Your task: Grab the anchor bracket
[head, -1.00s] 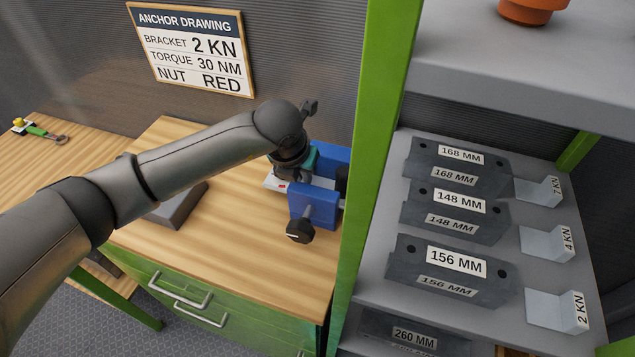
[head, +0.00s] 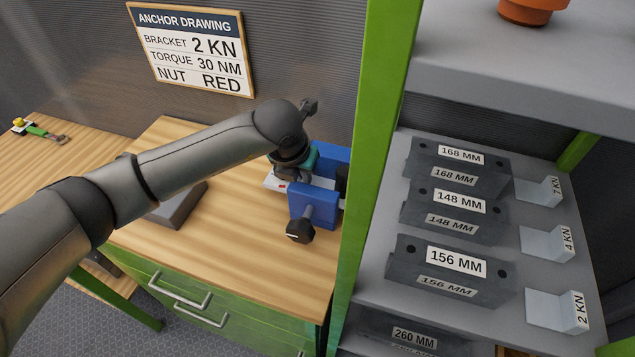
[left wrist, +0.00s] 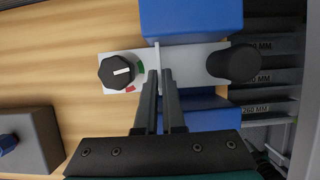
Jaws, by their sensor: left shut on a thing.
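Three pale L-shaped brackets sit on the grey shelf in the head view: the 2 KN bracket (head: 553,312) nearest, the 4 KN bracket (head: 546,244) behind it and the 7 KN bracket (head: 538,192) farthest. My left gripper (head: 292,177) is away to their left, down at a blue vise-like fixture (head: 313,205) on the wooden bench. In the left wrist view, my left gripper (left wrist: 160,75) is shut on a thin pale upright plate (left wrist: 157,54) beside a black dial (left wrist: 116,72) with green and red marks. The plate's lower part is hidden by the fingers. My right gripper is not in view.
A green post (head: 372,150) stands between bench and shelf. Dark labelled blocks, including a 156 MM block (head: 450,272), stand left of the brackets. A grey block (head: 178,207) lies on the bench. A wall sign (head: 193,48) reads bracket 2 KN, torque 30 NM, nut red.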

